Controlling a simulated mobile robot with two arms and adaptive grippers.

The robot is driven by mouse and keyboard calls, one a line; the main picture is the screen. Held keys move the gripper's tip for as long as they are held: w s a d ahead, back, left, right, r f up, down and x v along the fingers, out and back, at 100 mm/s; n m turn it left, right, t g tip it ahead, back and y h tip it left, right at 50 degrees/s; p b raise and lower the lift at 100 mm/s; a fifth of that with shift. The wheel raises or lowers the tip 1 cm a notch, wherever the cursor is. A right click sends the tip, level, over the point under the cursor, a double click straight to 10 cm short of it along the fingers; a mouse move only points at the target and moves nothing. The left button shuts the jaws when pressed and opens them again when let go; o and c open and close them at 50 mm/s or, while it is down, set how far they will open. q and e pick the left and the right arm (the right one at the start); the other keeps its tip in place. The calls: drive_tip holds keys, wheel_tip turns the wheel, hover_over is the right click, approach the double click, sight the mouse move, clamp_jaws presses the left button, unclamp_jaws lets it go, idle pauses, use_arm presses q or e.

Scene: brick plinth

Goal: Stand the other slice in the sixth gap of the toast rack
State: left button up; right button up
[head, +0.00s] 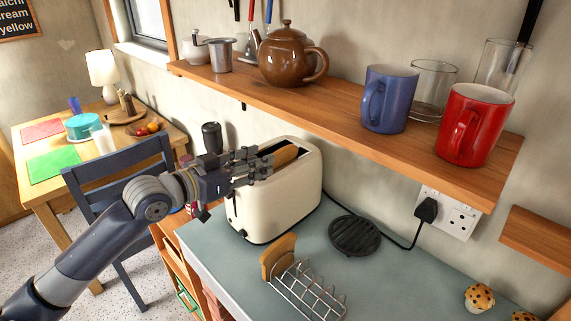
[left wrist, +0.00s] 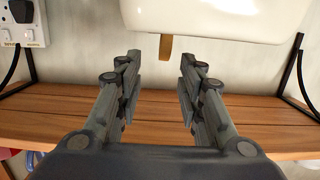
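The cream toaster (head: 285,200) stands on the worktop with a brown slice (head: 286,154) showing at its top slot. My left gripper (head: 262,163) is at the toaster's top, by the near end of that slice. In the left wrist view the gripper (left wrist: 160,65) is open and its fingers are well apart. The slice's tan edge (left wrist: 165,48) shows between the fingertips, with clear space on both sides. The wire toast rack (head: 318,292) stands in front of the toaster. Another slice (head: 278,257) stands upright at its far left end; the rack's other visible gaps are empty. My right gripper is out of view.
A wooden shelf (head: 400,146) overhangs the worktop, carrying a brown teapot (head: 287,58), a blue mug (head: 388,98) and a red mug (head: 474,125). A dark round trivet (head: 354,236) and a black cable lie right of the toaster.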

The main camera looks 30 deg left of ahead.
sight(280, 150)
use_arm(q)
drive_tip(key=x, duration=0.3)
drive_tip(key=shift+w+r+p, duration=0.1)
drive_tip(key=shift+p, duration=0.3)
drive_tip(key=shift+w+d, duration=0.1)
drive_tip(key=shift+w, duration=0.35)
drive_tip(key=shift+w+d, duration=0.1)
drive_tip(key=shift+w+p, duration=0.35)
drive_tip(key=shift+p, duration=0.1)
drive_tip(key=p+x, duration=0.1)
drive_tip(key=x, duration=0.2)
drive_tip(key=shift+w, duration=0.3)
drive_tip(key=shift+w+d+f, duration=0.1)
drive_tip(key=shift+w+f, duration=0.15)
drive_tip(key=shift+w, duration=0.15)
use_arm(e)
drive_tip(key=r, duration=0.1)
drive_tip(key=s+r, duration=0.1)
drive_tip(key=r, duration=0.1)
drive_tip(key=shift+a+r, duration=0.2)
use_arm(q)
clamp_jaws()
